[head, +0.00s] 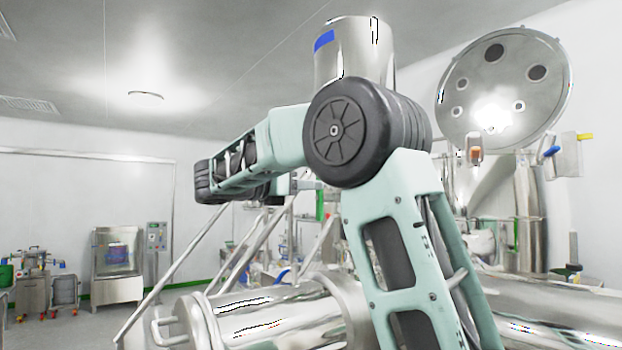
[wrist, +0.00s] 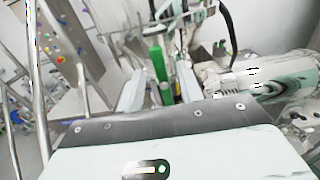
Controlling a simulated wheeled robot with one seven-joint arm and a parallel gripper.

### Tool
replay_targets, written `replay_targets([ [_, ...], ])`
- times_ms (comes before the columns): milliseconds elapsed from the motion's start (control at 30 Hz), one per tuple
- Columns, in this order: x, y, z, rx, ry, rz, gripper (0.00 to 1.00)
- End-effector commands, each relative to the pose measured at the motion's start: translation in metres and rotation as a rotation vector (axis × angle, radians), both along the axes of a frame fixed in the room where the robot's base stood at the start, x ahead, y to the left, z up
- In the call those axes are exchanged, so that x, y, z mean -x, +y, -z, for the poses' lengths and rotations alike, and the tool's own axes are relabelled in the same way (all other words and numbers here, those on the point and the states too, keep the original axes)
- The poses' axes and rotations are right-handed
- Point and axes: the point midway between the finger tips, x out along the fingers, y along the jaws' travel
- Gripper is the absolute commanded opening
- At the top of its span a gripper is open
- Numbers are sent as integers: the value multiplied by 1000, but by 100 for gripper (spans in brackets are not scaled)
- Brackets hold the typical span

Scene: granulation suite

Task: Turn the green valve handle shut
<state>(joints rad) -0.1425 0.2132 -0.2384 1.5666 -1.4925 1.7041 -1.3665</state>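The green valve handle (wrist: 159,64) is a narrow upright bar in the wrist view, ahead of my gripper. It seems to show in the head view as a small green strip (head: 320,204) just past the end of my arm. My gripper (wrist: 162,82) is open, with one pale finger to the left of the handle and one to the right. Gaps show between the handle and the fingers, and I cannot tell how deep it sits between them. In the head view my arm hides most of the gripper and the valve's surroundings.
A large shiny steel cylinder (head: 275,316) lies low in front. Slanted steel struts (head: 182,272) stand to the left of it. A round steel lid (head: 505,85) hangs open at the upper right. In the wrist view, steel rails (wrist: 37,75) run close on the left.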

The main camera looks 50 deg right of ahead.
Motion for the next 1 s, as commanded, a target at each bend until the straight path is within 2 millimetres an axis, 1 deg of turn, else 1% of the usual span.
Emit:
replay_targets([
  [33,2,-6,-3,0,1,1,36],
  [100,3,-12,-2,0,0,1,36],
  [200,4,-16,-1,0,0,0,36],
  [500,4,-18,0,0,-1,-2,36],
  [567,4,-18,0,0,-1,-2,20],
  [600,4,-18,0,0,-1,-1,9],
  [633,4,-18,0,0,-1,-1,0],
  [1000,5,-17,2,7,-29,-1,0],
])
